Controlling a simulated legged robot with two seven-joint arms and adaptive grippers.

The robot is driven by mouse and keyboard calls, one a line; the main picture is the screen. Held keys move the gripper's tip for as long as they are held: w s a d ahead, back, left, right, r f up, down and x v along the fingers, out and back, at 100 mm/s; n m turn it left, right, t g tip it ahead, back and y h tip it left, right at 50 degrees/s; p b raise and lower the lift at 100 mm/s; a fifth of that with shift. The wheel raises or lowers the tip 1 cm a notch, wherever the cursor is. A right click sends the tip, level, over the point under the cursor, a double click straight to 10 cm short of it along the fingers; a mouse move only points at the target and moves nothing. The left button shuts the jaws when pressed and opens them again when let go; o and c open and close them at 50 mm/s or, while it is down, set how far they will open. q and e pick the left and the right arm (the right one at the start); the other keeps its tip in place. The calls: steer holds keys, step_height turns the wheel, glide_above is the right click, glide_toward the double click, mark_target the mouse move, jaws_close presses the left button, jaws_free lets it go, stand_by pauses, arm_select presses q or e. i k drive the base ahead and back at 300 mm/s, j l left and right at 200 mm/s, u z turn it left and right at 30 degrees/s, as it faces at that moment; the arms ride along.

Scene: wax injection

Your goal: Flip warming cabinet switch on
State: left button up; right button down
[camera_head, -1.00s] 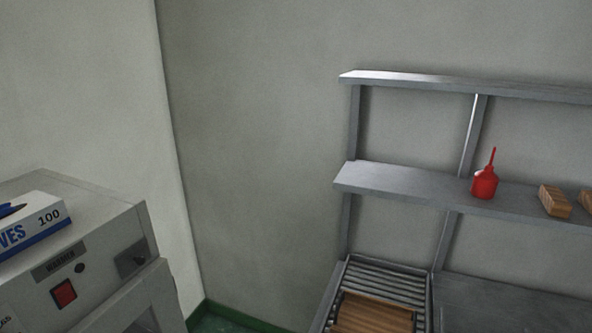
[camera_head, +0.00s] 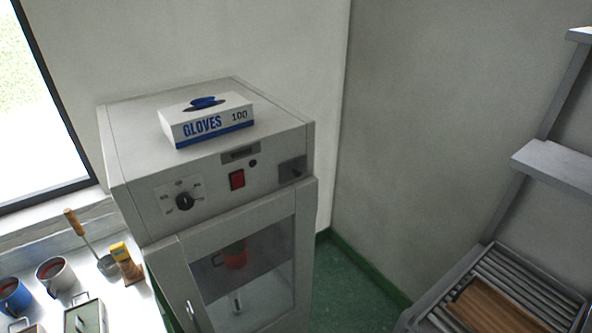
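The warming cabinet (camera_head: 145,190) stands left of the middle, a grey box with a glass door (camera_head: 240,275) on its front. The red switch (camera_head: 237,180) sits on the front panel, right of a black dial (camera_head: 184,201) and below a dark label plate (camera_head: 240,153). I cannot tell which way the switch is set. Neither of my grippers is in view.
A glove box (camera_head: 207,121) lies on the cabinet top. At the left, a bench holds a blue mug (camera_head: 14,297), a grey mug (camera_head: 55,274) and a ladle (camera_head: 84,236). A roller rack (camera_head: 530,285) and shelf (camera_head: 556,166) stand at the right. Green floor (camera_head: 350,285) shows between.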

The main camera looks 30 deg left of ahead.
mark_target(238, 179)
steer(key=u, duration=1.75)
